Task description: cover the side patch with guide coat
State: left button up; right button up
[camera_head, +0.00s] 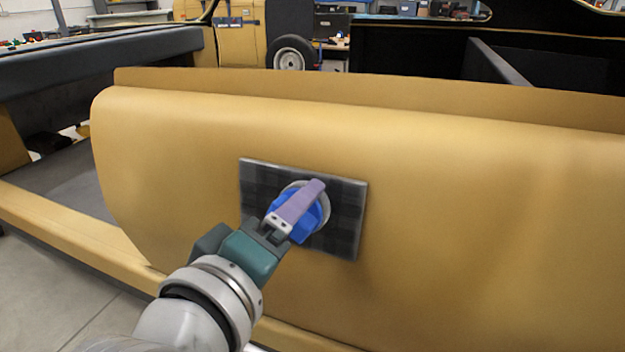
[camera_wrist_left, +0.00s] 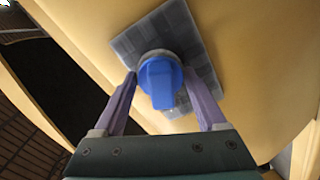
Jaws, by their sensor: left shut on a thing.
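The side patch (camera_head: 345,222) is a dark grey, faintly checked rectangle on the tan curved body panel (camera_head: 450,190). It also shows in the left wrist view (camera_wrist_left: 197,45). My left gripper (camera_head: 312,195) comes in from the lower left in front of the patch. It is shut on a blue applicator (camera_head: 311,222) with a pale round rim, seen between the purple fingers in the left wrist view (camera_wrist_left: 160,83). The applicator is over the middle of the patch; I cannot tell whether it touches. It hides that part of the patch. My right gripper is not in view.
The tan panel around the patch is clear. A tan sill (camera_head: 70,225) runs along the lower left beside the grey floor (camera_head: 50,300). A wheel (camera_head: 291,56) and cluttered benches stand far behind the panel.

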pick_arm(q)
jog(key=shift+w+a, duration=0.3)
jog(key=shift+a, duration=0.55)
jog(key=shift+w+a, duration=0.25)
jog(key=shift+a, duration=0.55)
jog(key=shift+w+a+b, duration=0.15)
jog(key=shift+w+a, duration=0.2)
jog(key=shift+a, duration=0.4)
jog(key=shift+w+a+b, duration=0.15)
jog(key=shift+w+a, duration=0.15)
jog(key=shift+a, duration=0.45)
jog(key=a, duration=0.1)
jog(key=w+a+b, duration=0.1)
jog(key=a, duration=0.1)
jog(key=shift+w, duration=0.1)
jog(key=p+v, duration=0.3)
jog(key=v, duration=0.3)
jog(key=shift+p, duration=0.35)
jog(key=shift+a, duration=0.15)
